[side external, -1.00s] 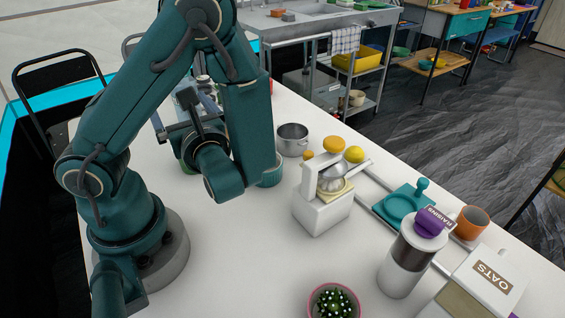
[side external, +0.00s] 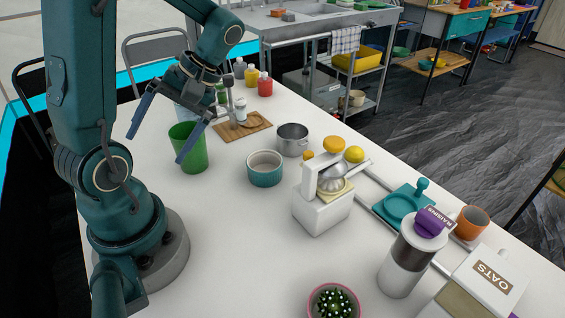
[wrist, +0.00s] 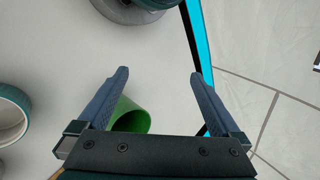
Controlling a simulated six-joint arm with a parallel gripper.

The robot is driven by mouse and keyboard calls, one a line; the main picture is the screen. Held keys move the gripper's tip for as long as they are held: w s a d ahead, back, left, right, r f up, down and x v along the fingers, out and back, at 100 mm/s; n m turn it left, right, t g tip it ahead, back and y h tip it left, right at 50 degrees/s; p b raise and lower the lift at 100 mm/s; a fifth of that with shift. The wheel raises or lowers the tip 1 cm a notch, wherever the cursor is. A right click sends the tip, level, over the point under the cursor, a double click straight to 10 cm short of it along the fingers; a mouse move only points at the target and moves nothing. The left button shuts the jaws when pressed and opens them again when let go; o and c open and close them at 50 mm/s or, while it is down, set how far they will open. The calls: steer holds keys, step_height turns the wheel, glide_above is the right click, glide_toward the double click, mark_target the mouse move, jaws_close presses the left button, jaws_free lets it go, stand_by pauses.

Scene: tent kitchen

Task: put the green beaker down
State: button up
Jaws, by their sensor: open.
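The green beaker (side external: 190,156) stands upright on the white table, to the right of my arm's base in the side view. Nothing is gripping it. My gripper (side external: 156,149) is open, with its blue fingers spread and pointing down; one finger crosses in front of the beaker in the side view. In the wrist view the beaker (wrist: 131,116) shows beside the left finger, partly hidden by the gripper body. My gripper (wrist: 158,73) has only bare table between its fingertips there. I cannot tell its exact height above the table.
A teal-and-white bowl (side external: 265,168) and a steel pot (side external: 292,140) stand right of the beaker. A wooden board (side external: 242,127) and sauce bottles (side external: 265,84) are behind. A white juicer (side external: 322,205) stands further right. The front middle of the table is clear.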

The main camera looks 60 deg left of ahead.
steer(key=w+a+r+n+t+h, duration=0.1)
steer(key=w+a+n+t+h, duration=0.15)
steer(key=n, duration=0.45)
steer(key=n+t, duration=0.5)
steer(key=n, duration=0.3)
glide_toward(187, 131)
steer(key=d+r, duration=0.2)
steer(key=d, duration=0.1)
steer(key=f, duration=1)
steer(key=shift+s+d, duration=0.2)
jaws_close()
